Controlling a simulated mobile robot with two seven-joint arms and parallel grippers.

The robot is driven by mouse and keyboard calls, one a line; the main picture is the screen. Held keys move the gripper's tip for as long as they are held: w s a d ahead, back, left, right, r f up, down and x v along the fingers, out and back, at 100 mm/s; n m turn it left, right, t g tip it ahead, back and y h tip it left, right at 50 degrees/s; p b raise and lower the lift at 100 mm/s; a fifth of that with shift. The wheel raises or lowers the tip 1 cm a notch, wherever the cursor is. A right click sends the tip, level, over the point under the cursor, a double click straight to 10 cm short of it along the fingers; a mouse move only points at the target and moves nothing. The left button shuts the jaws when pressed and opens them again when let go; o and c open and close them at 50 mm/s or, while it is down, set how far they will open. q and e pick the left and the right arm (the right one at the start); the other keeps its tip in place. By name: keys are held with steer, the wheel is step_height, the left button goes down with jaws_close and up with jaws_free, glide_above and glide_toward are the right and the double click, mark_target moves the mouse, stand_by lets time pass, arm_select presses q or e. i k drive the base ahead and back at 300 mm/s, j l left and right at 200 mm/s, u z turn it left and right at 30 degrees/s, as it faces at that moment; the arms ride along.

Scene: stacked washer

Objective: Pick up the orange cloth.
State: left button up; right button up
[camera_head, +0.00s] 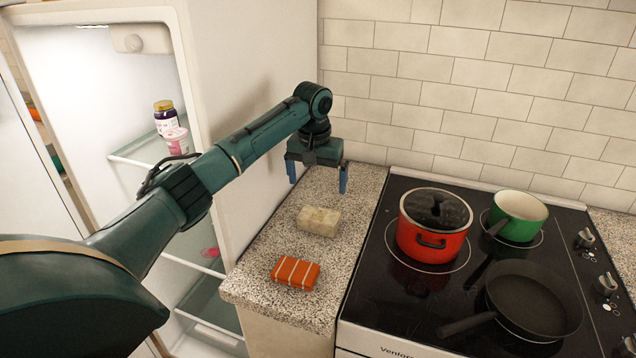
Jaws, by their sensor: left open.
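The orange cloth (296,272) is a small folded piece with pale stripes. It lies flat near the front edge of the speckled counter (258,262), left of the stove. A beige sponge-like block (318,221) lies just behind it. My left gripper (318,184) points down above the back part of the counter, behind the block and the cloth. Its two blue fingers are apart with nothing between them. It touches neither the cloth nor the block. My right gripper is not in view.
An open fridge (215,60) stands left of the counter, with jars on a shelf. To the right, the stove (400,325) holds a red lidded pot (425,245), a green pot (517,232) and a black pan (530,300). A tiled wall closes the back.

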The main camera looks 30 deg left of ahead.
mark_target(301, 274)
steer(key=k, duration=1)
